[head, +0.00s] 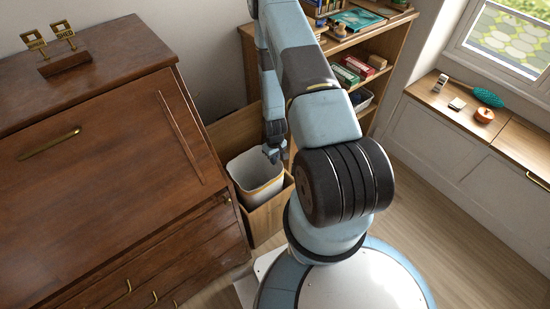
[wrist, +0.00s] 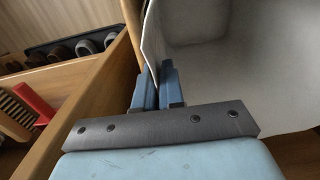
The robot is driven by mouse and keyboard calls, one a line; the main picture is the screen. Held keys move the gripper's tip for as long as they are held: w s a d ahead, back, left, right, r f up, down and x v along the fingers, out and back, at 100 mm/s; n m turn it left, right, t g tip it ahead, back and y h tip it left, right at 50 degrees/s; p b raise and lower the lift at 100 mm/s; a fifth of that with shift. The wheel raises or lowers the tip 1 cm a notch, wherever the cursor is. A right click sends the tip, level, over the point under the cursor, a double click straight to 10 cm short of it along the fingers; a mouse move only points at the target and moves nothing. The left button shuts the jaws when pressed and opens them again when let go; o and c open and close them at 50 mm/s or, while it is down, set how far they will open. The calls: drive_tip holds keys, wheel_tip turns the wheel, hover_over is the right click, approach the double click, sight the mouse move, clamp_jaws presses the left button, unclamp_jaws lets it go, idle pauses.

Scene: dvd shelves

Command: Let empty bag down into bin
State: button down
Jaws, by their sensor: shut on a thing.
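A white open-topped bag (head: 256,179) with a tan rim stands upright within the wooden bin (head: 268,219), between the dresser and the bookshelf. Its upper part shows above the bin's front wall; I cannot tell whether its base touches the bottom. My gripper (head: 273,155) is at the bag's back right rim, pointing down. In the wrist view, the blue fingers of my gripper (wrist: 158,82) are shut on the thin white wall of the bag (wrist: 205,70). The bag's inside looks empty. The fingers hide the gripped part of the rim.
A brown wooden dresser (head: 100,150) stands close at the left. A bookshelf (head: 385,55) with books and boxes stands behind my arm. In the wrist view, a dark tray of shoes (wrist: 70,50) and a red object (wrist: 36,104) lie at the left. A window bench (head: 470,115) is at the right.

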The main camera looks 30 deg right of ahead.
drive_tip(key=c, duration=1.2)
unclamp_jaws()
drive_tip(key=shift+o, duration=0.2)
wheel_tip(320, 180, up, 14)
drive_tip(key=shift+f, duration=0.15)
drive_tip(key=shift+w, duration=0.1)
